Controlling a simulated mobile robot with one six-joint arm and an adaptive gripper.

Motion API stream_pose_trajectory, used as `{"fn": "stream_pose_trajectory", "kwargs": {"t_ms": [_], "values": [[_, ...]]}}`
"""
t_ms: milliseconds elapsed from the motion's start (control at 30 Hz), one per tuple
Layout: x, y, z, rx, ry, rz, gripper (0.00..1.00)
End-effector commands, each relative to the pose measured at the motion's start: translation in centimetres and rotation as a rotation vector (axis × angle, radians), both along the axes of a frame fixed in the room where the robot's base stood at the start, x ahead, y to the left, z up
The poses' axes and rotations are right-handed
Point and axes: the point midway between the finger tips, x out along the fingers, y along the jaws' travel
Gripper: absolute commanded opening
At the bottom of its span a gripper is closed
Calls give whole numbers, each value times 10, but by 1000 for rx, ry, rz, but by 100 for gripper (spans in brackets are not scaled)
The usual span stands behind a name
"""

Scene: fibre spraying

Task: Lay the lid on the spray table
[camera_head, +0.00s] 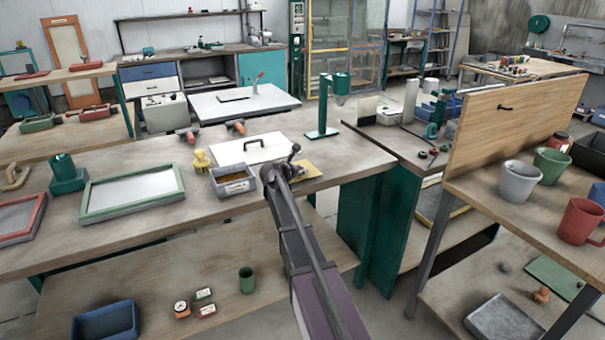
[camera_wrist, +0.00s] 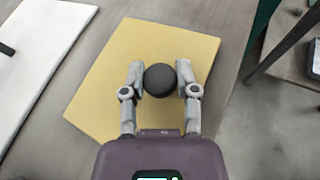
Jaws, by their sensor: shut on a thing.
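My gripper (camera_head: 283,168) is over the right end of the long wooden bench. In the wrist view my gripper (camera_wrist: 160,79) has its two fingers on either side of a round black knob, shut on it. Below the knob is a flat yellow square plate (camera_wrist: 118,88), which looks like the lid; it also shows in the head view (camera_head: 308,171), partly hidden by my gripper. I cannot tell whether the plate touches the bench. A white-topped table (camera_head: 275,100), perhaps the spray table, stands behind the bench.
A white panel with a black handle (camera_head: 238,153) lies left of the plate, beside a grey labelled box (camera_head: 236,188). A green stand (camera_head: 322,118) is behind. An upright wooden board (camera_head: 480,125) and several cups are on the right bench.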

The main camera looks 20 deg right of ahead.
Motion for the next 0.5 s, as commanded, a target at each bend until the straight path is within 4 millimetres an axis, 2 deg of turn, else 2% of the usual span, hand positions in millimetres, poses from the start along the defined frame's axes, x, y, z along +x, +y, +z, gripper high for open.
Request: {"fn": "stream_pose_trajectory", "kwargs": {"t_ms": [433, 467, 500], "values": [[0, 0, -4, 0, 0, 1, 0], [0, 0, -3, 0, 0, 0, 42], [0, 0, -3, 0, 0, 0, 54]]}}
